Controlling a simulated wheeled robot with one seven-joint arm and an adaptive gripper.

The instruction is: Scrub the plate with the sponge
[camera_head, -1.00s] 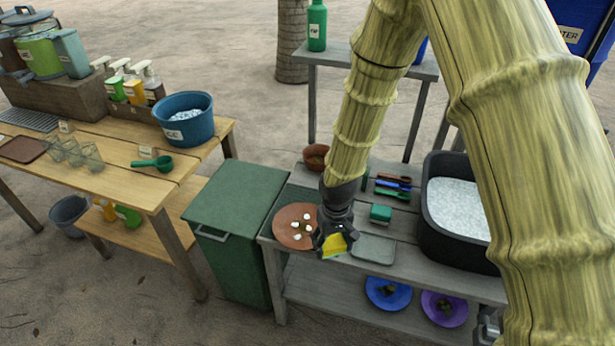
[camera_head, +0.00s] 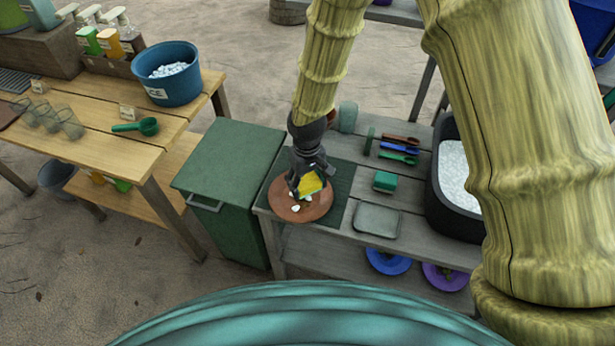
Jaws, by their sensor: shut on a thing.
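A round reddish-brown plate (camera_head: 283,208) lies on a dark green mat (camera_head: 340,180) at the left end of the grey wooden bench. A few white bits (camera_head: 295,208) show on the plate. My gripper (camera_head: 308,190) is shut on a yellow sponge (camera_head: 312,183) and points down over the plate. The sponge is at or just above the plate's surface; I cannot tell whether it touches. My gripper hides the plate's far part and any bits there.
A green sponge-like block (camera_head: 385,181), a grey tray (camera_head: 377,220), several coloured brushes (camera_head: 398,149) and a black basin (camera_head: 437,205) of whitish content stand to the right. A green lidded bin (camera_head: 228,170) adjoins the left. Blue (camera_head: 387,262) and purple (camera_head: 444,277) plates lie on the lower shelf.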

